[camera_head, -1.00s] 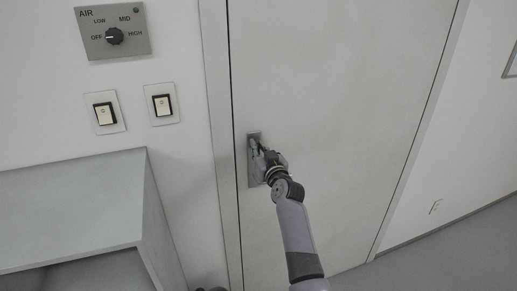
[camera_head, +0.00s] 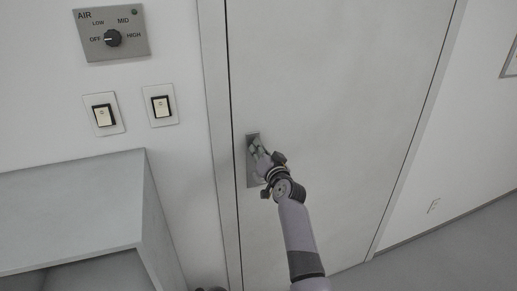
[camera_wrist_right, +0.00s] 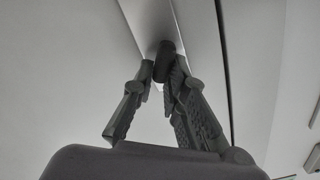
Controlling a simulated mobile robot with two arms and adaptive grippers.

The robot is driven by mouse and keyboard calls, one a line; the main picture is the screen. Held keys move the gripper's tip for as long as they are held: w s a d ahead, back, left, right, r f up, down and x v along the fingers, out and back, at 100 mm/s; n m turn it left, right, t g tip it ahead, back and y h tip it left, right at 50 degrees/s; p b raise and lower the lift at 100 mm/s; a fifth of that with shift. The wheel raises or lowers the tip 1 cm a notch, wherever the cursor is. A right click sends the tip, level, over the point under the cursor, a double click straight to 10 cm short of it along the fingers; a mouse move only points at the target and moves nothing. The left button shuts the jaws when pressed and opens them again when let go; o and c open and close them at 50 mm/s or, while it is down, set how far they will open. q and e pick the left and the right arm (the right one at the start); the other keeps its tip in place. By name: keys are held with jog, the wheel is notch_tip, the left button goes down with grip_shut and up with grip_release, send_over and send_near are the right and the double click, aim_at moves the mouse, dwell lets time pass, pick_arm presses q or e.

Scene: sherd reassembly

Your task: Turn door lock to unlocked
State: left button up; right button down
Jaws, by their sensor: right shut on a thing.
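The door lock's grey plate (camera_head: 252,172) is on the pale door (camera_head: 330,95), near its left edge. My right gripper (camera_head: 259,152) is at the plate and covers much of it in the head view. In the right wrist view, a dark lock knob (camera_wrist_right: 164,50) stands between the two fingertips of my right gripper (camera_wrist_right: 162,72), which are shut on it. The lock's markings and the knob's exact angle are hidden or too small to tell.
An air control panel with a knob (camera_head: 112,38) and two light switches (camera_head: 103,115) (camera_head: 162,106) are on the wall left of the door. A grey cabinet (camera_head: 70,205) stands below them. Floor (camera_head: 465,255) shows clear at the lower right.

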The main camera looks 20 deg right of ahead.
jog(key=m, duration=0.3)
jog(key=f+m, duration=0.1)
jog(key=m, duration=0.3)
jog(key=m+p, duration=0.1)
jog(key=m, duration=0.3)
jog(key=shift+d+f, duration=0.15)
jog(key=shift+d, duration=0.2)
jog(key=shift+m, duration=0.3)
jog(key=c, duration=1.6)
grip_release()
